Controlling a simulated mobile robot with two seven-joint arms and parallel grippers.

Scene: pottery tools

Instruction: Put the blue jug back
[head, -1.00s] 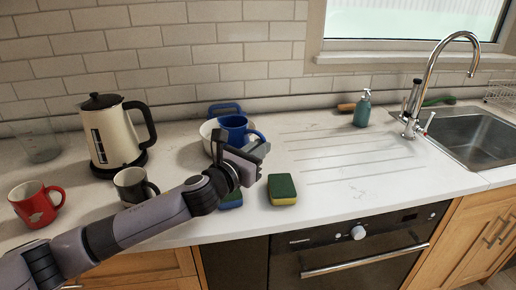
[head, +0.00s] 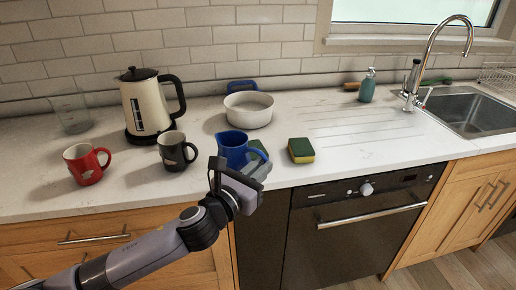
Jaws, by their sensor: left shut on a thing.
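The blue jug (head: 231,146) is upright near the front edge of the counter, in front of the white bowl. My left gripper (head: 254,172) is shut at the jug's right side, by its handle, and holds it. The fingers and part of the handle overlap in the picture, so the exact grip is hidden. I cannot tell whether the jug's base touches the counter. My right gripper is not in view.
A dark mug (head: 174,151), a red mug (head: 86,165) and a cream kettle (head: 148,108) stand left. The white bowl (head: 249,113) is behind. A yellow-green sponge (head: 301,152) lies right, another sponge (head: 259,147) behind the gripper. The ribbed drainer (head: 360,125) is clear.

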